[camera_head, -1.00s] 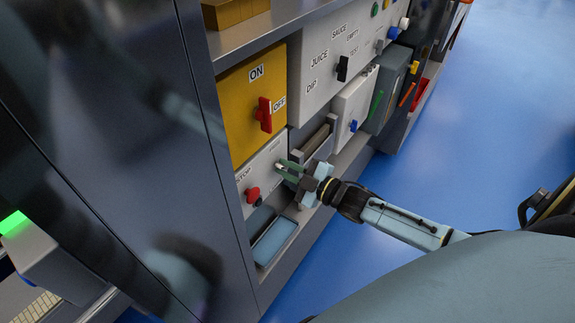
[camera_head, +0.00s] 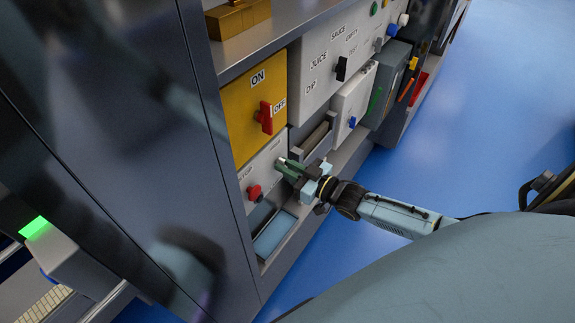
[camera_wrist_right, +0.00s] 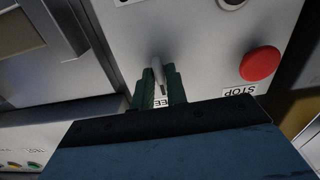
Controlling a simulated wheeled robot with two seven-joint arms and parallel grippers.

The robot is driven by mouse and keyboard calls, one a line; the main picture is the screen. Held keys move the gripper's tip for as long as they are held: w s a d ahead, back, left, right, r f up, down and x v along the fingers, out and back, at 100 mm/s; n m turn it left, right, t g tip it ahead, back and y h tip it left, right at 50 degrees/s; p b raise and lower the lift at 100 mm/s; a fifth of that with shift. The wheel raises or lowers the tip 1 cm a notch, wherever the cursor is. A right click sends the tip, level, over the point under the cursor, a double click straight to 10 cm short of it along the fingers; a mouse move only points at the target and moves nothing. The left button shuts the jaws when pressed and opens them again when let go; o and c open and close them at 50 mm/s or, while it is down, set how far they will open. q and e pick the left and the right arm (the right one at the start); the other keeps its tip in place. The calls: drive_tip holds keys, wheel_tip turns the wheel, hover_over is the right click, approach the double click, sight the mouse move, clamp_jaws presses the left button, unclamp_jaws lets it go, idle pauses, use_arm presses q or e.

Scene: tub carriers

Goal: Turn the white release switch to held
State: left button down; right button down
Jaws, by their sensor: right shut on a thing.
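The white release switch (camera_wrist_right: 156,65) is a small pale lever on a light grey panel (camera_wrist_right: 205,50). In the right wrist view it stands between the two green fingers of my right gripper (camera_wrist_right: 158,76). The gripper is shut on it. A label ending in "EE" is partly hidden behind the fingers, and another label (camera_wrist_right: 128,2) is cut off at the top edge. In the head view my right gripper (camera_head: 283,165) reaches the panel from the right, and its fingers mostly hide the switch. My left gripper is not in view.
A red stop button (camera_head: 254,192) sits on the same panel, close to the gripper. A yellow box with a red ON/OFF handle (camera_head: 264,117) is above. A blue tray (camera_head: 273,234) lies below. A large dark panel (camera_head: 110,140) fills the left. Blue floor is clear at right.

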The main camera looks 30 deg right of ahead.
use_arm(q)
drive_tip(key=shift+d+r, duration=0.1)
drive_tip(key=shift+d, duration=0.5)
use_arm(e)
drive_tip(key=c, duration=1.4)
unclamp_jaws()
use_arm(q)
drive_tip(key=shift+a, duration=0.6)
